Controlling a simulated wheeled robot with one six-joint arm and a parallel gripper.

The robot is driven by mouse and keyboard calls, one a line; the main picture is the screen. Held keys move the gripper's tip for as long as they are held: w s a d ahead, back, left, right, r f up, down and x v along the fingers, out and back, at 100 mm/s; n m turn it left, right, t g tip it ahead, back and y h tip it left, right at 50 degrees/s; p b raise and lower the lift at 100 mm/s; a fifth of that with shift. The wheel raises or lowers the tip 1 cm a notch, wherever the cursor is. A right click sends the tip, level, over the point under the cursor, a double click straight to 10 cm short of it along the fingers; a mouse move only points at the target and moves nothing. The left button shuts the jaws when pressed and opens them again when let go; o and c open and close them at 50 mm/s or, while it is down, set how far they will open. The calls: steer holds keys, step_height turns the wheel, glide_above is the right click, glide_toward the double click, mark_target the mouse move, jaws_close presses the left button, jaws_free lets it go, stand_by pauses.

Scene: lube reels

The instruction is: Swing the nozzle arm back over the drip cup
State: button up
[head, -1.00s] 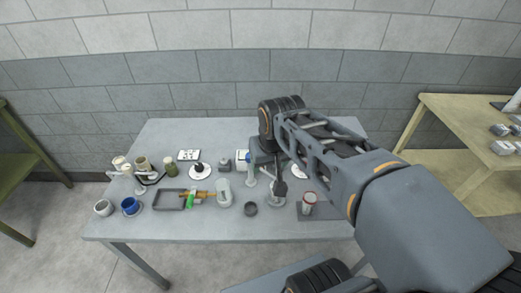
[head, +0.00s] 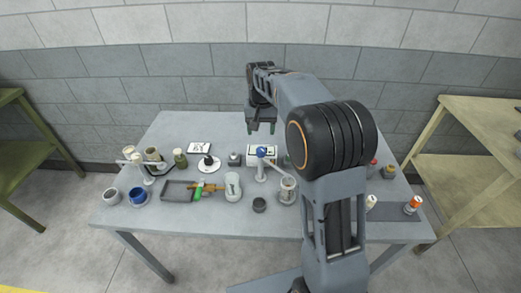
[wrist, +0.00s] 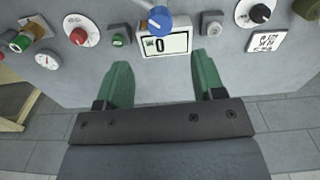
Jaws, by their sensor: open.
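The nozzle arm (head: 275,165) is a thin pale bar on a post topped by a blue knob (head: 261,152). It slants right and toward the front, ending at a clear cylindrical vessel (head: 287,192). A small dark open cup (head: 259,204), perhaps the drip cup, stands left and in front of that vessel, apart from the arm's tip. In the wrist view the knob (wrist: 160,20) shows at the top; most of the nozzle arm is out of frame. My gripper (head: 262,130) is open and empty behind the post; its green fingers show in the wrist view (wrist: 161,68).
A display box (head: 262,148) stands behind the post. A clear jar (head: 233,187), a dark tray (head: 178,192) and several pots sit to the left. The table's front strip is clear.

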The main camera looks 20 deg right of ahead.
mark_target(261, 149)
step_height(261, 149, down, 9)
steer(key=shift+f, duration=0.2)
stand_by(0.3)
jaws_close()
stand_by(0.5)
